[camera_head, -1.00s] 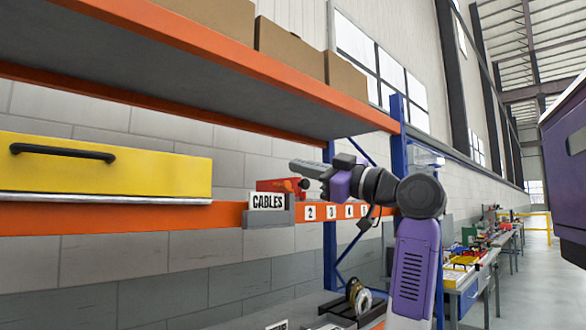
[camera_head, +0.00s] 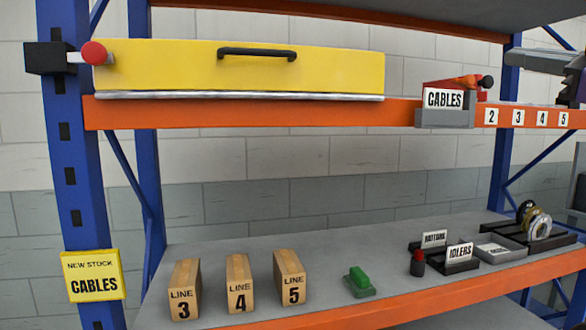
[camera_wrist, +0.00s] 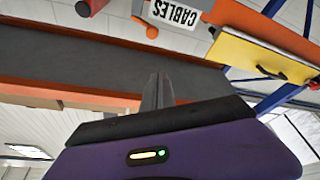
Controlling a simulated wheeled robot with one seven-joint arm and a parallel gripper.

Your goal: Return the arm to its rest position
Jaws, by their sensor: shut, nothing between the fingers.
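My gripper (camera_wrist: 158,80) is shut and empty; its two grey fingers lie together in the wrist view, in front of the purple wrist housing. In the head view, my gripper (camera_head: 535,60) shows at the right edge, with its grey fingers pointing left near a blue rack post. Most of my arm is outside the head view. The gripper appears apart from the grey CABLES holder (camera_head: 445,118) on the orange beam. The wrist view shows the CABLES label (camera_wrist: 175,13) upside down, beyond the fingers.
A yellow drawer (camera_head: 240,72) with a black handle sits on the upper beam. A red knob (camera_head: 94,53) is at its left. The lower shelf (camera_head: 330,255) bears several LINE blocks (camera_head: 238,283), a green piece (camera_head: 359,279) and small trays. Blue posts (camera_head: 75,170) flank the rack.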

